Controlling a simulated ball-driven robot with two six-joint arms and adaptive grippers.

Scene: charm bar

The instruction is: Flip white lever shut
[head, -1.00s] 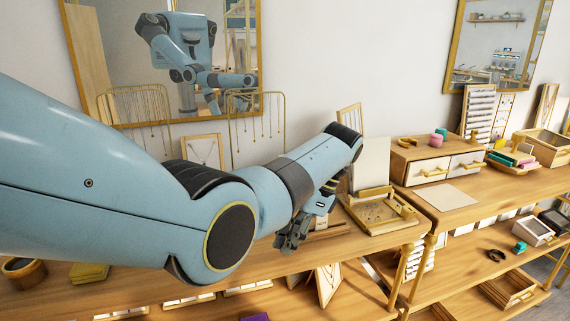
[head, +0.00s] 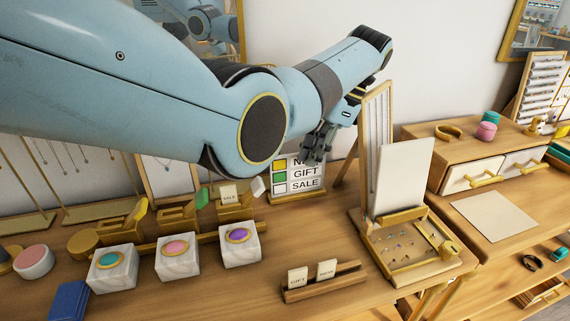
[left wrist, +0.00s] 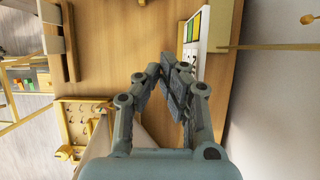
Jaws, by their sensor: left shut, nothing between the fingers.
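A white lever (head: 258,187) stands tilted up at the right end of a row of brass levers on a wooden bar. My left gripper (head: 316,150) is shut and empty, right of and above the white lever in the head view, in front of the colour sign (head: 300,176). In the left wrist view the closed fingers (left wrist: 178,72) are beside the sign (left wrist: 194,38). My right gripper is not in view.
White blocks with coloured stones (head: 240,246) stand in front of the levers. A card holder (head: 323,284) lies at the front. A jewellery tray with a white panel (head: 405,176) stands to the right. Necklace stands (head: 25,222) are at the left.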

